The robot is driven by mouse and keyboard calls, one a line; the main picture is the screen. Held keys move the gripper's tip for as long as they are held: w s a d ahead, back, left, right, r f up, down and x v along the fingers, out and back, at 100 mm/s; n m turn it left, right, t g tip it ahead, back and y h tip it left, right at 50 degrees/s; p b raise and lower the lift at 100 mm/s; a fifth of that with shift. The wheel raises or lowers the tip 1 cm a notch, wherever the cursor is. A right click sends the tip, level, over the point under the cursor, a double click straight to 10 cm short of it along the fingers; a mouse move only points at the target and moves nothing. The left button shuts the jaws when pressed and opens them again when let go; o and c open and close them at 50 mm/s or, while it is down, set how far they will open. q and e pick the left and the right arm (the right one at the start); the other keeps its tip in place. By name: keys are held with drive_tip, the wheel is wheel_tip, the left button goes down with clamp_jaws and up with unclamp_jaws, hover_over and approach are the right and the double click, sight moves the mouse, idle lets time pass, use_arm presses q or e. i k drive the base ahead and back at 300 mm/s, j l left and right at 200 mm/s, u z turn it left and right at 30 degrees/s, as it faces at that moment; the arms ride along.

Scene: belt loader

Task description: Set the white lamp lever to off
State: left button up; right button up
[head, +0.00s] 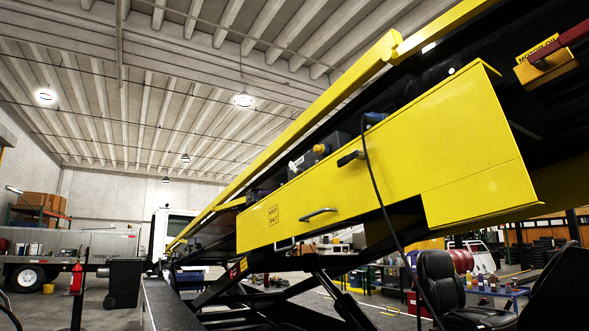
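A small white piece (296,164), which may be the white lamp lever, shows on a dark grey box behind the upper edge of the yellow side panel (400,165) of the belt loader. It is too small to tell which position it is set to. A yellow knob (320,148) sits just right of it, and a black handle (349,158) further right. Neither of my grippers is in view.
A red lever (562,43) on a yellow block is at the top right. A black cable (380,200) hangs over the panel. A black seat (440,285) stands at lower right. A black bin (123,283) and a red extinguisher (76,278) stand at left.

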sight(296, 171)
drive_tip(key=i+j, duration=1.2)
drive_tip(key=j, duration=0.15)
drive_tip(key=i+j+u, duration=0.1)
drive_tip(key=i+j, duration=1.1)
drive_tip(key=j, duration=0.15)
